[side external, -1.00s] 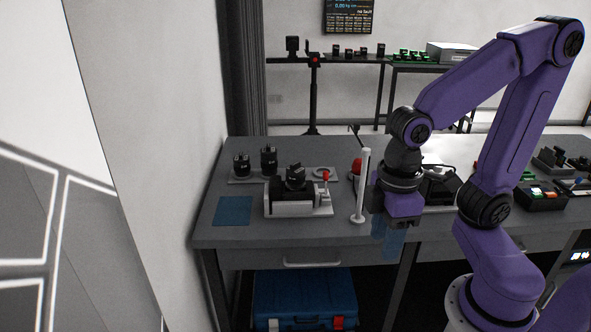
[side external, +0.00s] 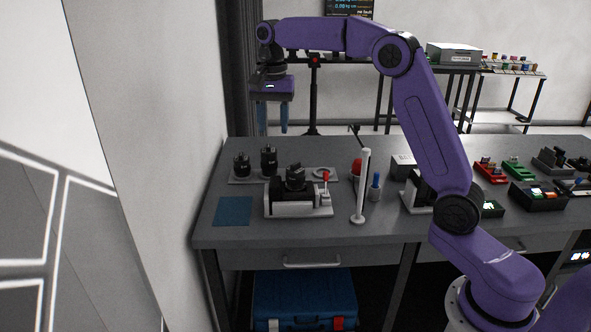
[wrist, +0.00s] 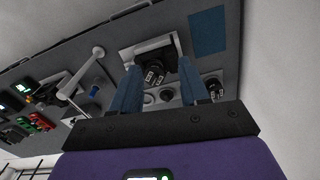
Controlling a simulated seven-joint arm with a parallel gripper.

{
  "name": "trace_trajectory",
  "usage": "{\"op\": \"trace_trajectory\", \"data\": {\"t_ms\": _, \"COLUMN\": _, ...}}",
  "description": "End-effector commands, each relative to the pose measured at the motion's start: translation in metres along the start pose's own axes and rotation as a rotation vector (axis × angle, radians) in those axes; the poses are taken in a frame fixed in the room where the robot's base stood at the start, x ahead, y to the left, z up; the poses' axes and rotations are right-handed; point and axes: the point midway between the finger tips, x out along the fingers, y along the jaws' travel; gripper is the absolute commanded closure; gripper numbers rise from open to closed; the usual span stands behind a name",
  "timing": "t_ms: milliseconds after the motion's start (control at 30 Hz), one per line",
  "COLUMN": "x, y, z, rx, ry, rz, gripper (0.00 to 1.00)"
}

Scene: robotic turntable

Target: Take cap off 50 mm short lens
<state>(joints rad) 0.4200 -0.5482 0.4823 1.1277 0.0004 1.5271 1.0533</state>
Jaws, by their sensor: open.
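A short black lens (side external: 241,165) stands upright at the left end of a grey tray (side external: 252,181) on the bench. A taller black lens (side external: 269,160) stands just right of it. I cannot read which is the 50 mm lens, and a cap cannot be made out clearly. My gripper (side external: 273,130) is open and empty, pointing down above the tray, apart from both lenses. In the wrist view its blue fingers (wrist: 155,60) are spread, and a dark lens (wrist: 213,85) shows beside the right finger. That finger hides part of the tray.
A grey fixture with a black device (side external: 293,195) stands in front of the tray. A blue mat (side external: 233,211) lies left of it. Free bench surface lies around the mat.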

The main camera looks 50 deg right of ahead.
Motion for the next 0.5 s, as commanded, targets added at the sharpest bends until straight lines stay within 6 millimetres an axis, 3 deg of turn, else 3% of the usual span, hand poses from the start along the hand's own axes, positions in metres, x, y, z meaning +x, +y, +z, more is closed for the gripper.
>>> {"op": "trace_trajectory", "data": {"t_ms": 33, "x": 0.0, "y": 0.0, "z": -0.021, "rx": 0.091, "ry": 0.0, "rz": 0.001, "gripper": 0.55}}
{"op": "trace_trajectory", "data": {"t_ms": 200, "x": -0.003, "y": 0.011, "z": -0.079, "rx": 0.379, "ry": -0.001, "rz": 0.003, "gripper": 0.55}}
{"op": "trace_trajectory", "data": {"t_ms": 333, "x": -0.003, "y": 0.023, "z": -0.108, "rx": 0.539, "ry": -0.001, "rz": 0.005, "gripper": 0.55}}
{"op": "trace_trajectory", "data": {"t_ms": 500, "x": -0.003, "y": 0.033, "z": -0.126, "rx": 0.637, "ry": -0.001, "rz": 0.005, "gripper": 0.55}}
